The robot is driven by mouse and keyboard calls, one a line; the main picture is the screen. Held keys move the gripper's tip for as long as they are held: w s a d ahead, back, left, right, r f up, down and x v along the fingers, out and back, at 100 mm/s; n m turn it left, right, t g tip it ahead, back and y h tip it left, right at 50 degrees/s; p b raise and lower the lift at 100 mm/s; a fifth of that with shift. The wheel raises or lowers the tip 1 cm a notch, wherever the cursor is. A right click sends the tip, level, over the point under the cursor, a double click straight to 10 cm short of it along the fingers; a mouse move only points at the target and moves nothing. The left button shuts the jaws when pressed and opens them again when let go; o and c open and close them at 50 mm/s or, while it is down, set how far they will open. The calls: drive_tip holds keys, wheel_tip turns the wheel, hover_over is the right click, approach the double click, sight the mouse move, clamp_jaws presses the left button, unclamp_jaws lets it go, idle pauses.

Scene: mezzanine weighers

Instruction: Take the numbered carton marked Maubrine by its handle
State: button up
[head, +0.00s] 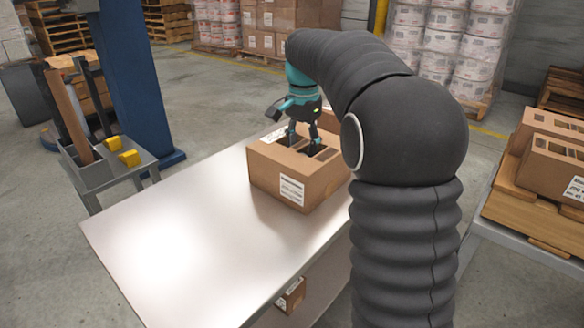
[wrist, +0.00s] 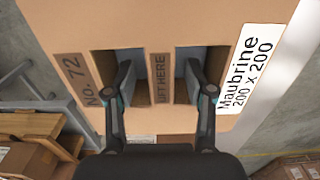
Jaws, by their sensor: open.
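The brown carton (head: 272,178) stands on the bare metal table (head: 165,235). In the wrist view the carton (wrist: 100,20) bears a white label (wrist: 250,70) reading "Maubrine 200 x 200" and a printed "No. 72". Its handle (wrist: 160,78) is a cardboard strip marked "LIFT HERE" between two dark openings. My gripper (wrist: 158,84) is open, with one finger over or in each opening, astride the handle. A gap shows between each finger and the strip. In the head view my gripper (head: 304,138) is above the carton's top; how deep the tips reach is unclear.
Another carton (head: 330,118) shows partly behind this one. A small box (head: 291,296) sits below the tabletop. A blue post (head: 138,80) and a grey stand (head: 92,172) are at left. Cartons (head: 556,165) on wood stand at right. The table's left part is clear.

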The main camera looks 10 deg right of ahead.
clamp_jaws()
idle(0.5)
